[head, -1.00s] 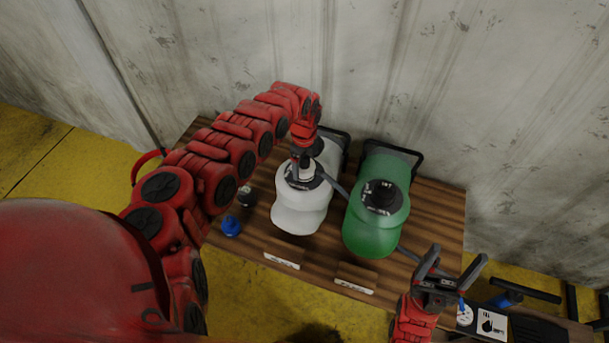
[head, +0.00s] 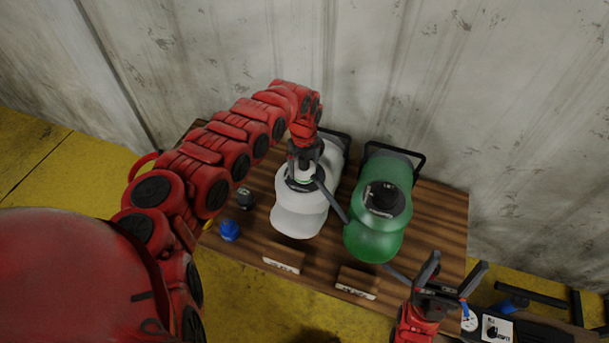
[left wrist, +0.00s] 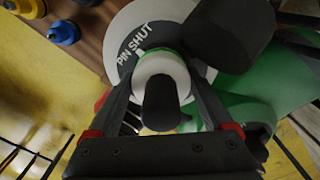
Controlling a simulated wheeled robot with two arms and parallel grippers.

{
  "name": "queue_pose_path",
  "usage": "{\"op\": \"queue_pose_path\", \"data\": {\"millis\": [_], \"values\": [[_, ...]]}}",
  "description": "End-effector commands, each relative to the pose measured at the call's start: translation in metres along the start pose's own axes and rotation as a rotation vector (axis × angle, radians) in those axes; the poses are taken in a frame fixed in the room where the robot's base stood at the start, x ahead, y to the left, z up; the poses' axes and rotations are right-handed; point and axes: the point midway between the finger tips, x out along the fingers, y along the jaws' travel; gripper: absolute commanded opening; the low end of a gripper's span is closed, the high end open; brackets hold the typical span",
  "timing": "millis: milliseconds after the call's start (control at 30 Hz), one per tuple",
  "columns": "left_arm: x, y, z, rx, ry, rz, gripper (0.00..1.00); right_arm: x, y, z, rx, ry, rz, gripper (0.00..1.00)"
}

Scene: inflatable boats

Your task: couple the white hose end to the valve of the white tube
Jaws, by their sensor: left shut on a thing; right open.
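The white tube (head: 298,222) stands on the wooden table, left of the green tube. My left gripper (head: 303,176) is over its top and shut on the white hose end, a white collar (left wrist: 160,70) on a black hose. In the left wrist view the collar lies over the middle of the valve's dark disc (left wrist: 128,50), marked "PIN SHUT", with a bit of green beside it. The valve's middle is hidden, so I cannot tell whether the collar is seated. My right gripper (head: 459,266) is open and empty, near the table's front right corner.
The green tube (head: 375,235) stands close on the right, with the dark hose (head: 331,203) running toward it. A blue cap (head: 229,230) and a black cap (head: 244,198) lie at left. Two label blocks (head: 284,260) (head: 357,283) stand in front. A gauge (head: 469,321) is at lower right.

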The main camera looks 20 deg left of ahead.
Motion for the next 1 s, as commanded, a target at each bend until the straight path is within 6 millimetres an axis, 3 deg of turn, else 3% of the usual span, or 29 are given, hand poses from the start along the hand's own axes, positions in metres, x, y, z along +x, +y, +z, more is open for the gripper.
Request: {"op": "queue_pose_path", "data": {"millis": [233,467,500,567,600,867,1000], "values": [[0.003,-0.003,0.0,0.294,-0.004,-0.005,0.24,-0.018,-0.001,0.003,0.0,0.0,0.0,0.76],[0.0,-0.003,-0.001,0.343,-0.003,-0.005,0.24,-0.017,-0.001,0.003,0.0,0.0,0.0,0.76],[0.0,-0.003,-0.001,0.342,-0.003,-0.005,0.85,-0.017,-0.001,0.003,0.0,0.0,0.0,0.76],[0.0,-0.003,-0.001,0.342,-0.002,-0.004,0.96,-0.017,-0.001,0.003,0.0,0.0,0.0,0.76],[0.0,-0.003,-0.001,0.341,-0.002,-0.004,1.0,-0.017,-0.001,0.003,0.0,0.0,0.0,0.76],[-0.001,-0.002,0.0,0.339,-0.003,-0.003,1.0,-0.017,-0.001,0.003,0.0,0.0,0.0,0.76],[-0.015,-0.002,0.002,0.336,-0.005,-0.004,1.0,-0.021,-0.001,0.004,0.0,0.0,0.0,0.76]]}}
